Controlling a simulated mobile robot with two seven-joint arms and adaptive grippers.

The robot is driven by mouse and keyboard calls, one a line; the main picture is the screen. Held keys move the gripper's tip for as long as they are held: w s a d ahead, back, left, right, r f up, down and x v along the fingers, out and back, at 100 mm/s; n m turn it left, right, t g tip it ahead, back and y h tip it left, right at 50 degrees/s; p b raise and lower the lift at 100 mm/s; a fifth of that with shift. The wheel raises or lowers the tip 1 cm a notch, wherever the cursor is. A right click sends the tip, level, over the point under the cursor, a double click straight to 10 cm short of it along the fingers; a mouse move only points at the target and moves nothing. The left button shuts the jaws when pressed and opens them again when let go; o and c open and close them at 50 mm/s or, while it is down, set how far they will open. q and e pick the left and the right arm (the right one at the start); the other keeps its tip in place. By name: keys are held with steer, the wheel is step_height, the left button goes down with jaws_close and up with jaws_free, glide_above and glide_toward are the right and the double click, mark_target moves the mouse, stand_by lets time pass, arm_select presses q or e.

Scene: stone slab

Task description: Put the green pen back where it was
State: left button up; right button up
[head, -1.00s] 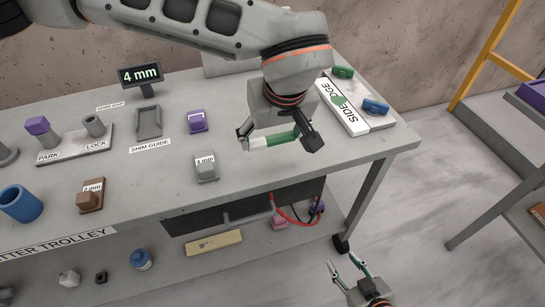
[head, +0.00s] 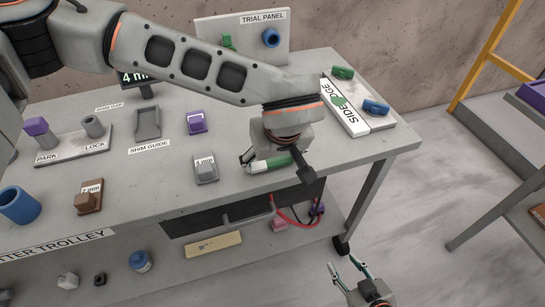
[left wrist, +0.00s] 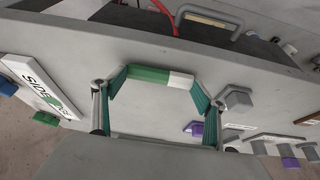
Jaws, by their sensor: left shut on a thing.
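The green pen (head: 279,161), green with a white end, is held crosswise in my left gripper (head: 270,164) over the front part of the trolley top. In the left wrist view the pen (left wrist: 160,76) spans between the two teal fingertips (left wrist: 165,78), which are shut on its ends. From these views I cannot tell how far the pen is above the top. My right gripper (head: 351,268) is open and empty, low over the floor in front of the trolley.
The 4 mm shim block (head: 205,170) stands left of the pen. A white SIDE EDGE plate (head: 343,108) with green and blue (head: 375,107) pieces lies to the right. The trial panel (head: 213,31) stands behind. The top's right front corner is clear.

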arm_select(q)
steer(key=o, duration=1)
steer(key=shift+f, duration=0.1)
steer(key=shift+c, duration=0.2)
steer(key=v, duration=1.2)
steer(key=shift+p, duration=0.45)
steer(key=shift+s, duration=0.1)
